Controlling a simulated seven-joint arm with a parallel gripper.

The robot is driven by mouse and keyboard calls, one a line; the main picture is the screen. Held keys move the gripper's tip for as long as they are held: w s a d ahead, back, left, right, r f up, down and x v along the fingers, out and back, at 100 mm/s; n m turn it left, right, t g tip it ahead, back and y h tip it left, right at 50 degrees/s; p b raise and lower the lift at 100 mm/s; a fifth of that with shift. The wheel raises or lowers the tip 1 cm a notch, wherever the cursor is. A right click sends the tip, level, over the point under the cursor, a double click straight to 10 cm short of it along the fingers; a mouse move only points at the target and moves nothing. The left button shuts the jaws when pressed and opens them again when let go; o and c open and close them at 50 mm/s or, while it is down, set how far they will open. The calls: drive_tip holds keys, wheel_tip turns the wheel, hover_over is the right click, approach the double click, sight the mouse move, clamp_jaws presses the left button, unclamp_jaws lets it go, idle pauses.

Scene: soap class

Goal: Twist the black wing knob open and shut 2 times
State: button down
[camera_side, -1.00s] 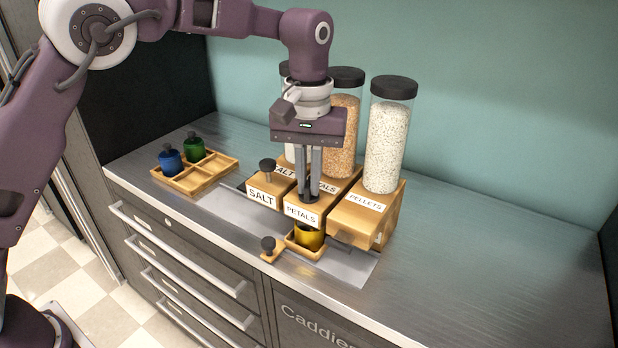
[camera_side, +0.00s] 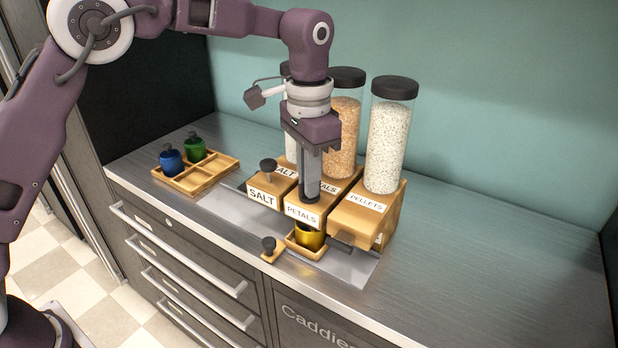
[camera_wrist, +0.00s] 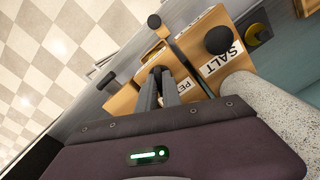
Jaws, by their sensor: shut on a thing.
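The black wing knob (camera_side: 311,199) is on top of the wooden PETALS dispenser (camera_side: 303,214), mostly hidden by the fingers. My gripper (camera_side: 311,194) points straight down and is shut on it. In the wrist view the fingers (camera_wrist: 161,73) come together over the PETALS block, and the knob between them cannot be made out. A gold cup (camera_side: 309,238) stands upright in a small wooden tray (camera_side: 292,244) under the front of that dispenser.
The SALT dispenser (camera_side: 263,196) with its round black knob (camera_side: 268,165) stands close on the left. The PELLETS dispenser (camera_side: 365,203) is close on the right. A wooden caddy (camera_side: 215,172) holds a blue bottle (camera_side: 171,161) and a green bottle (camera_side: 195,149). The counter at right is clear.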

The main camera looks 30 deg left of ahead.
drive_tip(key=shift+m, duration=0.6)
drive_tip(key=c, duration=1.5)
unclamp_jaws()
wheel_tip(320, 180, up, 7)
drive_tip(key=shift+r, duration=0.1)
